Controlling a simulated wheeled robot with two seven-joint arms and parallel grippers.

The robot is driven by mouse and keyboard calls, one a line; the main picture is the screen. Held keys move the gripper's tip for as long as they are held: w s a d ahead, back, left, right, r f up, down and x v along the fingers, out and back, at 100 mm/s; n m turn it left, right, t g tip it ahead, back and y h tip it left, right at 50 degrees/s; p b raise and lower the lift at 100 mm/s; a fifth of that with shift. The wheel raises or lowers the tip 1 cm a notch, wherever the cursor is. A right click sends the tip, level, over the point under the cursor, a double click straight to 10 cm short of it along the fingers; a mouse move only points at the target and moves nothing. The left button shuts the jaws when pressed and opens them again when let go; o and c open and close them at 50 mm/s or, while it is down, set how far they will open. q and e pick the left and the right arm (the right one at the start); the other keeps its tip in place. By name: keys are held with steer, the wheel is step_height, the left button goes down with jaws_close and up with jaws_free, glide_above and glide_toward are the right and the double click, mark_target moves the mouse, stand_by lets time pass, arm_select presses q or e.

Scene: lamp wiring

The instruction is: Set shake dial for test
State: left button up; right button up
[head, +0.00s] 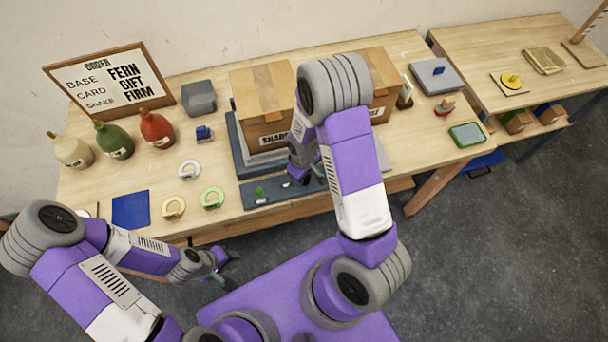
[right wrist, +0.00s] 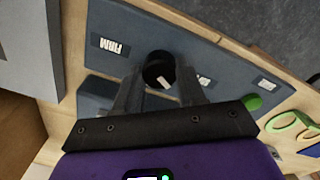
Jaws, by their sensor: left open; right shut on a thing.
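The control panel (head: 270,201) is a dark blue-grey strip along the table's front edge, below the boxes. In the right wrist view the panel (right wrist: 225,62) carries a black round dial (right wrist: 157,66) with a white mark, a FIRM label (right wrist: 113,46), other white labels and a green button (right wrist: 253,102). My right gripper (right wrist: 158,85) is shut on the dial, one finger on each side. In the head view my right gripper (head: 303,176) is at the panel and the arm hides part of it. My left gripper (head: 222,268) is open and empty, off the table's front edge.
The order board (head: 110,86) reads BASE FERN, CARD GIFT, SHAKE FIRM. A cardboard box (head: 262,90) stands behind the panel. Three bottles (head: 115,140), a blue mat (head: 131,210) and coloured rings (head: 212,198) are at left. A green-topped tray (head: 467,135) is at right.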

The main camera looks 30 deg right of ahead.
stand_by(0.4)
steer(key=o, duration=1.1)
steer(key=shift+c, duration=0.2)
steer(key=shift+r, duration=0.1)
step_height(320, 180, up, 7)
steer(key=shift+r+p, duration=0.2)
steer(key=shift+p, duration=0.1)
steer(key=shift+s, duration=0.1)
